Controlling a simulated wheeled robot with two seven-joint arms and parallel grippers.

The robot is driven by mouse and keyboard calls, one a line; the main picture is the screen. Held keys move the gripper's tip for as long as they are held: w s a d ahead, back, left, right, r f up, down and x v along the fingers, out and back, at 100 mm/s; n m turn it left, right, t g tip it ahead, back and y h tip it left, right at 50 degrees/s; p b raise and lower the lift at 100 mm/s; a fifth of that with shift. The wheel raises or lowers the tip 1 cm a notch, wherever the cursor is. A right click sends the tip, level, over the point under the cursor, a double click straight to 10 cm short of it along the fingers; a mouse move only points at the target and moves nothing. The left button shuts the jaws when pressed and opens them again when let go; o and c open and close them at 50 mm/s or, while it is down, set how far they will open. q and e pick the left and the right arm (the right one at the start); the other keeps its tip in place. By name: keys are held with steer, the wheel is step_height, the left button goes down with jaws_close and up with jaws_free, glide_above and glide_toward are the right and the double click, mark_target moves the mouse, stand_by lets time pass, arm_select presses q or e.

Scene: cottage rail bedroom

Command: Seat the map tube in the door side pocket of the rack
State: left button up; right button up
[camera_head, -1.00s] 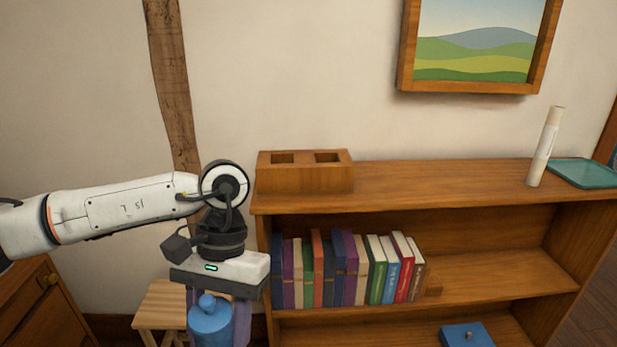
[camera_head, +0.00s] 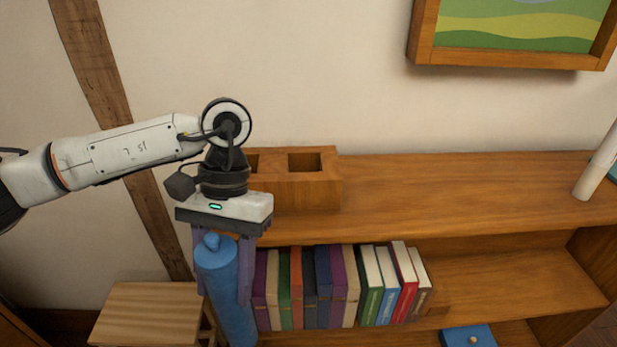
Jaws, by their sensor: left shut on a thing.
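The map tube (camera_head: 232,315) is a long blue cylinder with a knobbed cap, slightly tilted, its lower end cut off by the frame. My left gripper (camera_head: 222,285) points down and is shut on it near its upper end, in front of the bookcase's left end. The rack (camera_head: 300,193) is a wooden block on the bookcase top, with two square pockets. The right pocket (camera_head: 306,162) looks empty; the left pocket is mostly hidden behind my gripper's wrist. The tube's cap is lower than the rack. My right gripper is out of view.
The bookcase (camera_head: 450,195) has a row of books (camera_head: 345,285) on its shelf, close right of the tube. A white tube (camera_head: 597,170) stands at the top's right end. A wooden stool (camera_head: 150,312) is at lower left. The bookcase top between rack and white tube is clear.

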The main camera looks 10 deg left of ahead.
arm_select(q)
steer(key=shift+s, duration=0.25)
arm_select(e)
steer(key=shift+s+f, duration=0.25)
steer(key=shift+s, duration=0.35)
